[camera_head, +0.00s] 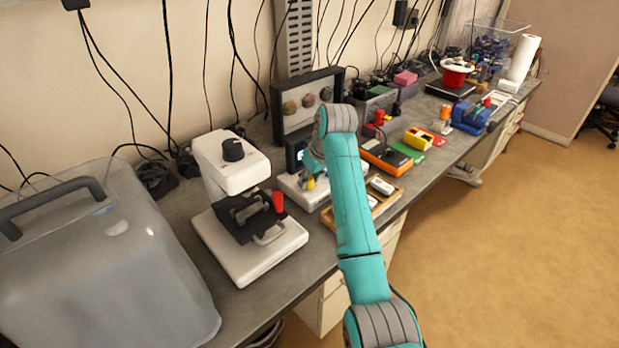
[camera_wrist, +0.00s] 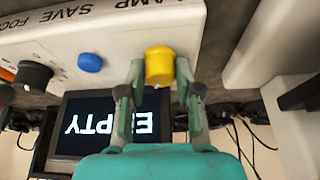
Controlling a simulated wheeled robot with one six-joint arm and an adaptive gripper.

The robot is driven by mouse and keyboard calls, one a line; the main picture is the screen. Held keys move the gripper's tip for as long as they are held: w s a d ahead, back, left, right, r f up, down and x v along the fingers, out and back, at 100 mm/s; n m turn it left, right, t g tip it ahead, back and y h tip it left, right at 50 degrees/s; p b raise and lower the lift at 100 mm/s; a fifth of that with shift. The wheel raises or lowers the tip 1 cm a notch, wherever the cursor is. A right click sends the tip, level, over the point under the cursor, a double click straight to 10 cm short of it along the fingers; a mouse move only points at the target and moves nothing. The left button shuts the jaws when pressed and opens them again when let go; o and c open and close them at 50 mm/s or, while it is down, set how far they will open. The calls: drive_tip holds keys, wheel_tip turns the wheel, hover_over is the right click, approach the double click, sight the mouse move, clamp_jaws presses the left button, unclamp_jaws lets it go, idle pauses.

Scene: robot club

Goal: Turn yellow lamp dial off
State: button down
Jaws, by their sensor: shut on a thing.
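The yellow lamp dial (camera_wrist: 159,66) sits on a white control panel (camera_wrist: 115,35) marked LAMP, SAVE and FOC, with the lettering upside down in the wrist view. My gripper (camera_wrist: 160,72) has one finger on each side of the dial and is shut on it. A small pale mark shows at the dial's lower edge; I cannot tell its setting. In the head view, the yellow dial (camera_head: 310,183) shows on the white unit (camera_head: 298,196), beside my arm, which hides part of that unit.
A blue button (camera_wrist: 90,62) and a black dial (camera_wrist: 34,75) are beside the yellow dial. A dark screen (camera_wrist: 105,140) reads EMPTY. A white microscope-like device (camera_head: 250,252) stands left of the unit, and a wooden tray (camera_head: 388,203) lies to the right.

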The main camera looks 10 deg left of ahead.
drive_tip(key=n+g, duration=0.1)
drive_tip(key=n, duration=0.2)
drive_tip(key=n+g+y, duration=0.1)
drive_tip(key=n, duration=0.3)
drive_tip(key=shift+w+d+g, duration=0.1)
drive_tip(key=shift+w+g, duration=0.05)
drive_tip(key=shift+g, duration=0.15)
drive_tip(key=n+g, duration=0.1)
drive_tip(key=n, duration=0.2)
drive_tip(key=shift+n, duration=0.4)
drive_tip(key=shift+w+n+g, duration=0.1)
drive_tip(key=shift+n+g, duration=0.7)
drive_tip(key=shift+n, duration=1.1)
drive_tip(key=c, duration=0.8)
unclamp_jaws()
drive_tip(key=v, duration=1.2)
drive_tip(key=shift+a, duration=0.3)
